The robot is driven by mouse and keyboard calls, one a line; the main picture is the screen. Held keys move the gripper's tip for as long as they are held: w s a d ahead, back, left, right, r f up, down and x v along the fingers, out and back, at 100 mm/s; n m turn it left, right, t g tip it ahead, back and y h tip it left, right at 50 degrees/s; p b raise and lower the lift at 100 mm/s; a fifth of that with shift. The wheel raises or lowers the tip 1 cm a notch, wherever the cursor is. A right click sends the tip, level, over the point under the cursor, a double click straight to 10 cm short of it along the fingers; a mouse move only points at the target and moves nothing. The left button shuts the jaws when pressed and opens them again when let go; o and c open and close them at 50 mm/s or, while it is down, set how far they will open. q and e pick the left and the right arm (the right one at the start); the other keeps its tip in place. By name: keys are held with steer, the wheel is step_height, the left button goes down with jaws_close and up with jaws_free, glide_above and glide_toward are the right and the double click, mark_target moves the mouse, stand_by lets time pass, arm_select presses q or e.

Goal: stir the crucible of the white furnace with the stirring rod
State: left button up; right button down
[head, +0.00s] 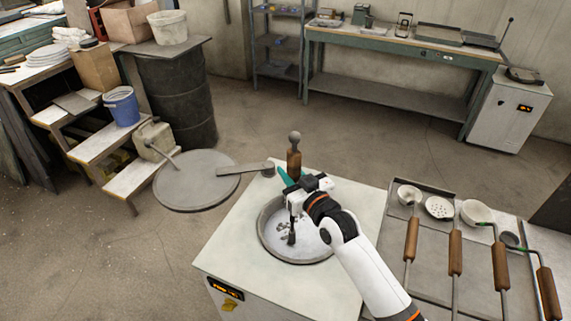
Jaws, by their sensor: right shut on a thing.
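The white furnace (230,245) stands in front of me with its round crucible (264,236) open at the top. Grey lumps float on the pale silvery contents. My right gripper (294,188) is over the crucible's far side, shut on the stirring rod (294,162). The rod is roughly upright, with its brown handle and grey ball end above the gripper. Its middle is hidden by the gripper. A dark lower part shows over the crucible; I cannot tell how deep it reaches. My left gripper is not in view.
The furnace's round lid (197,182) is swung out to the left on its arm. A metal tray (398,272) at the right holds several wooden-handled ladles and a skimmer (439,207). Steps with a blue bucket (122,108) stand at left. The floor behind the furnace is clear.

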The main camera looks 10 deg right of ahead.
steer(key=shift+s+d+r+p, duration=0.3)
steer(key=shift+s+d, duration=0.1)
steer(key=shift+s, duration=0.15)
steer(key=shift+w+d+b, duration=1.65)
steer(key=shift+w+d, duration=0.7)
steer(key=shift+d, duration=1.1)
steer(key=w+a, duration=0.3)
steer(key=a, duration=0.2)
steer(key=shift+w+a, duration=0.15)
steer(key=shift+w, duration=0.1)
steer(key=shift+f, duration=0.15)
